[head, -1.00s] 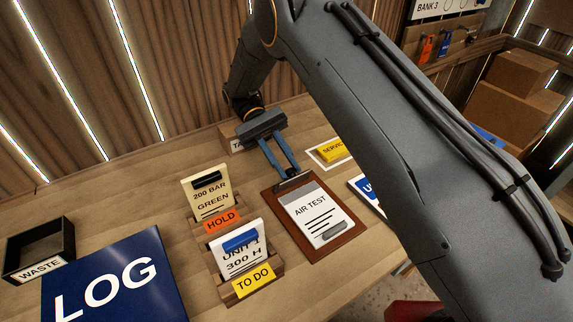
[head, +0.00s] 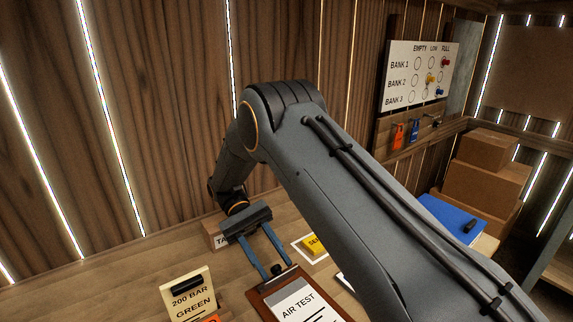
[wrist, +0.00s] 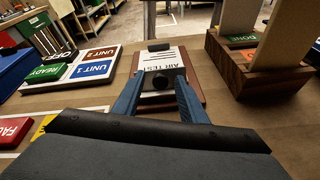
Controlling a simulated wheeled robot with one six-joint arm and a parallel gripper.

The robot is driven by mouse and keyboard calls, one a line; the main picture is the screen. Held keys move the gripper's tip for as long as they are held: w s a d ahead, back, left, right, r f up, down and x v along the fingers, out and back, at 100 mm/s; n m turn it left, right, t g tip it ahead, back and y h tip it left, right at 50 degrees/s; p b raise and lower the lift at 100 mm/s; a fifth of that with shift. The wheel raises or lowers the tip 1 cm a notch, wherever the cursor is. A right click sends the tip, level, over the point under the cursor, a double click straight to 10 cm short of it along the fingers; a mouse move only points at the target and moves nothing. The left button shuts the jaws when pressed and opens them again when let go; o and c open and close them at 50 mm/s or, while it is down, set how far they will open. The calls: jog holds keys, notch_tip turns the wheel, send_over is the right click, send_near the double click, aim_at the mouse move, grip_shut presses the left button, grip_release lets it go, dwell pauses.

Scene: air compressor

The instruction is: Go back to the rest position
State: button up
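My gripper (head: 277,270) is at the back of the bench, at the near end of the clipboard in the wrist view. Its two blue fingers are apart in the wrist view (wrist: 160,84), with nothing clearly held between them. The brown clipboard (head: 263,299) carries a white AIR TEST sheet. Its dark clip with a round knob (wrist: 162,80) shows between the fingers in the wrist view; I cannot tell whether they touch it. My arm stretches from the lower right up to an elbow and down to the gripper.
A 200 BAR GREEN card (head: 187,298) stands left of the clipboard. A yellow block (head: 315,245) lies to its right. In the wrist view, a wooden card holder (wrist: 262,78) is right and a label board (wrist: 75,78) left. The wood wall (head: 150,110) rises close behind my arm.

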jog(key=shift+m+t+y, duration=0.4)
jog(key=shift+m+y, duration=0.1)
jog(key=shift+y, duration=0.4)
jog(key=d+r, duration=0.1)
jog(key=r, duration=0.1)
jog(key=s+d+r+p, duration=0.1)
jog(key=r, duration=0.1)
jog(key=shift+d, duration=0.4)
jog(key=s+d+m+t+y, duration=0.1)
jog(key=s+d+t+y, duration=0.1)
jog(key=d, duration=0.4)
jog(key=s+d+m+t+y+b, duration=0.1)
jog(key=s+d+t+y, duration=0.1)
jog(key=d, duration=0.5)
jog(key=s+d+m+t+y, duration=0.1)
jog(key=s+d+t+y, duration=0.1)
jog(key=s+d+t, duration=0.2)
jog(key=shift+s+d+t+y, duration=0.1)
jog(key=shift+d+t+y, duration=0.3)
jog(key=shift+d+t, duration=1)
jog(key=shift+s+d, duration=0.4)
jog(key=shift+d, duration=0.3)
jog(key=shift+c, duration=0.7)
